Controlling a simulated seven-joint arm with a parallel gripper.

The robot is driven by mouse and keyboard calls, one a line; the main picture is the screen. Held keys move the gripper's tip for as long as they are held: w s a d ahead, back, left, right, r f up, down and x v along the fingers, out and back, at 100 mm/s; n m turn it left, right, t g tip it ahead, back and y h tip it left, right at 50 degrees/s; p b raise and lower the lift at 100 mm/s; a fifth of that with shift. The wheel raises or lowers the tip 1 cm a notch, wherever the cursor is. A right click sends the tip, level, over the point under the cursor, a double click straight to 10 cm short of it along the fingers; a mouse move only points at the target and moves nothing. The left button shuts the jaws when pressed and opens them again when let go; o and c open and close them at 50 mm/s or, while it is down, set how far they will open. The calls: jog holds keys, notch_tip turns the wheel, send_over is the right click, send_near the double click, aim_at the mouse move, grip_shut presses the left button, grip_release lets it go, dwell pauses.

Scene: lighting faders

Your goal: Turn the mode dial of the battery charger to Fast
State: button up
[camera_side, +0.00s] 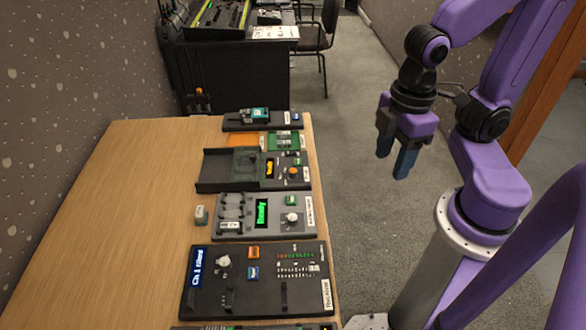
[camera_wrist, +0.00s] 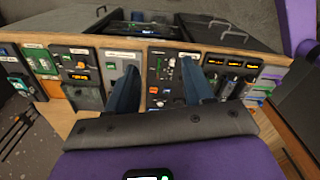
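The battery charger (camera_side: 262,226) is a grey unit near the table's right edge, with slots on its left and a lit green display (camera_side: 262,213) that seems to read "Ready". A round white knob (camera_side: 291,217), apparently the mode dial, sits at its right; its setting is too small to read. A battery (camera_side: 230,225) lies in the slot area. My gripper (camera_side: 393,163) hangs in the air off the table's right side, well apart from the charger, open and empty. In the wrist view, its spread fingers (camera_wrist: 160,66) partly hide the grey charger (camera_wrist: 113,66).
A black panel (camera_side: 258,300) with a blue display and a white knob lies in front of the charger. A dark unit (camera_side: 228,172) with an orange display lies behind it. A small pale block (camera_side: 201,214) stands left of the charger. The table's left side (camera_side: 110,220) is clear.

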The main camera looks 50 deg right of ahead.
jog(key=w+a+m, duration=0.2)
jog(key=w, duration=0.6)
jog(key=m, duration=0.4)
send_over(293, 170)
notch_tip(293, 170, down, 10)
notch_tip(293, 170, down, 16)
jog(key=shift+f, duration=0.15)
jog(key=shift+c, duration=0.3)
grip_shut()
